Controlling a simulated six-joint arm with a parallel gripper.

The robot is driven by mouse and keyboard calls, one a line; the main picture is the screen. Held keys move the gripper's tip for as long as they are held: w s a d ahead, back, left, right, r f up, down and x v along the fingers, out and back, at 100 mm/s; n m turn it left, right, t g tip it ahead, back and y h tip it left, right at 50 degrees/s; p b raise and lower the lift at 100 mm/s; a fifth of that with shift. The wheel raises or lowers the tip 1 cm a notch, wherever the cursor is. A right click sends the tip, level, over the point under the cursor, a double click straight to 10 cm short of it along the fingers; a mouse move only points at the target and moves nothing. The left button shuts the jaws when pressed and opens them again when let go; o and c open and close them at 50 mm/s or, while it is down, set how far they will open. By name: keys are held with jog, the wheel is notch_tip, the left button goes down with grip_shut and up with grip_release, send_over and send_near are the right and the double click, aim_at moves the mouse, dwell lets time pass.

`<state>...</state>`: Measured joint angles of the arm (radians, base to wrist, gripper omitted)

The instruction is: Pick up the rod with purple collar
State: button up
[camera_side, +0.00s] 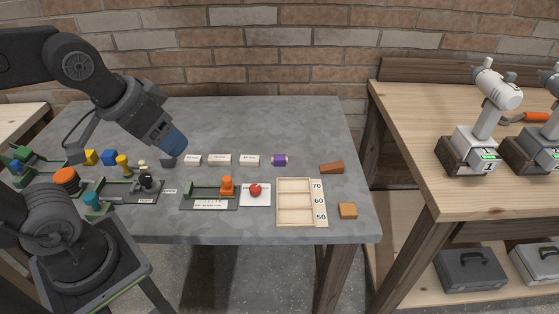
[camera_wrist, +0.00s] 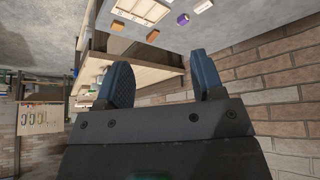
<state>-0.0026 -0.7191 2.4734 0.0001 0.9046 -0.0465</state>
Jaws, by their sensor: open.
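The rod with purple collar (camera_side: 279,159) lies on the grey table, just right of a row of white label blocks. Mostly its purple collar shows, with a small pale end; the rest of the rod is too small to make out. In the wrist view the purple piece (camera_wrist: 183,19) is near the top, beyond the fingers. My gripper (camera_side: 174,148) is over the left half of the table, well left of the rod and apart from it. In the wrist view my gripper (camera_wrist: 160,74) shows two blue fingers wide apart with nothing between them.
White label blocks (camera_side: 220,160) stand left of the rod. In front are a red ball (camera_side: 255,190), an orange piece (camera_side: 226,186) and a wooden tray (camera_side: 294,209). A brown block (camera_side: 331,168) lies to the right. The table behind the rod is clear up to the brick wall.

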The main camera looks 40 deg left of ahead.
jog(key=w+a+r+n+g, duration=0.1)
jog(key=w+r+n+g, duration=0.1)
jog(key=w+n, duration=0.75)
jog(key=n+g, duration=0.4)
jog(key=n, duration=1.3)
send_over(280, 157)
jog(key=f, duration=2.5)
jog(key=shift+s+a+f, duration=0.25)
jog(key=shift+w+d+f, duration=0.1)
jog(key=shift+d+f, duration=0.05)
jog(key=shift+f, duration=1.25)
jog(key=shift+w+d+f, duration=0.1)
jog(key=shift+f, duration=1.3)
jog(key=shift+c, duration=0.3)
jog(key=c, duration=0.9)
